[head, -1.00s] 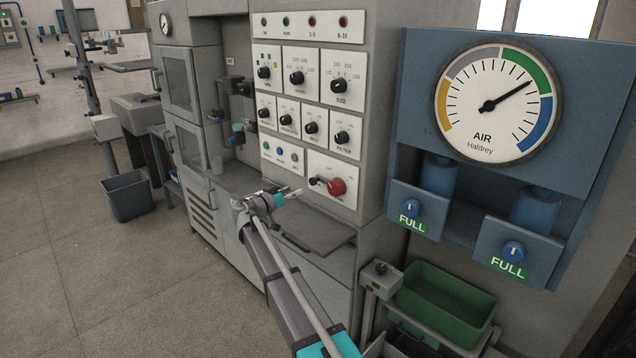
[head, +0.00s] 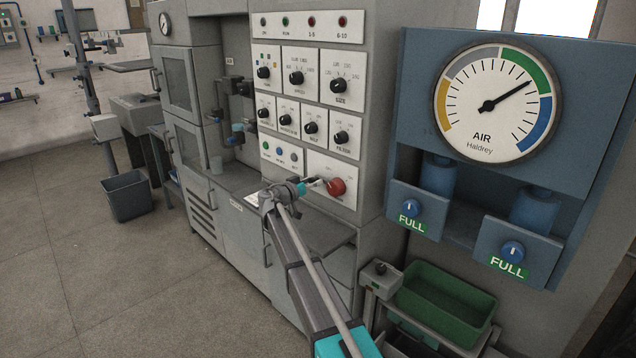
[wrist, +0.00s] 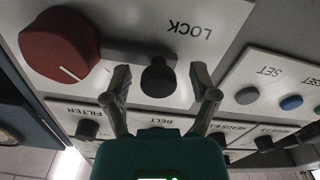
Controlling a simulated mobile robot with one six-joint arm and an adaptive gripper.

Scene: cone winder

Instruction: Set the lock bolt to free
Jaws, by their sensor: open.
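The lock bolt is a black round knob (wrist: 158,77) on a white plate marked LOCK (wrist: 205,50) in the wrist view. A grey bar (wrist: 128,57) runs from beside it to a large red knob (wrist: 62,48) with a white line. The red knob also shows in the head view (head: 336,187). My gripper (wrist: 161,72) is open, with one finger on each side of the black knob in the picture; I see no contact. In the head view my gripper (head: 309,186) is in front of the lock plate and partly hides the black knob.
Several black dials (head: 297,78) fill the panel above. Coloured set buttons (wrist: 290,103) sit beside the lock plate. A grey shelf (head: 322,236) lies below. A blue air unit with a gauge (head: 489,103) and a green bin (head: 445,305) stand to the right.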

